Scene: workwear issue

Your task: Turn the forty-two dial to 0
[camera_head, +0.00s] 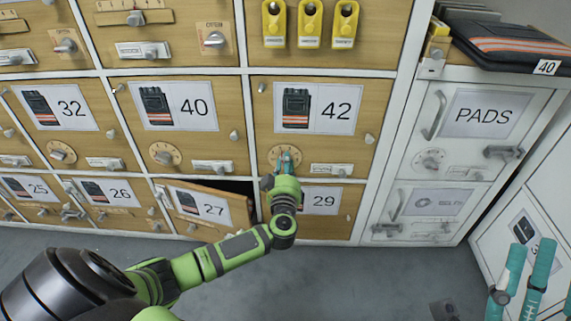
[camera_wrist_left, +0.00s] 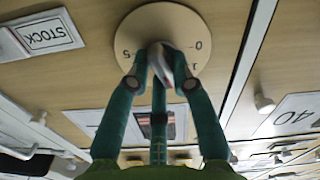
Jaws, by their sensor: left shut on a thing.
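The forty-two dial (camera_head: 297,156) is a round wooden plate on the locker door labelled 42 (camera_head: 340,125), below its picture card. In the left wrist view the dial plate (camera_wrist_left: 132,30) appears upside down with marks 5, 0 and 1 showing. Its grey knob (camera_wrist_left: 168,62) sits between the teal fingers of my left gripper (camera_head: 287,158), which is shut on it. The fingers cover part of the plate, and I cannot tell which mark the knob points to. My right gripper (camera_head: 527,270) is at the lower right, its teal fingers apart and empty, away from the lockers.
Drawer 27 (camera_head: 205,204) below left of the dial stands ajar. A STOCK label holder (camera_head: 331,170) is right of the dial. Yellow tags (camera_head: 310,24) hang above. A PADS cabinet (camera_head: 480,115) stands right, with a dark folded garment (camera_head: 510,42) on top.

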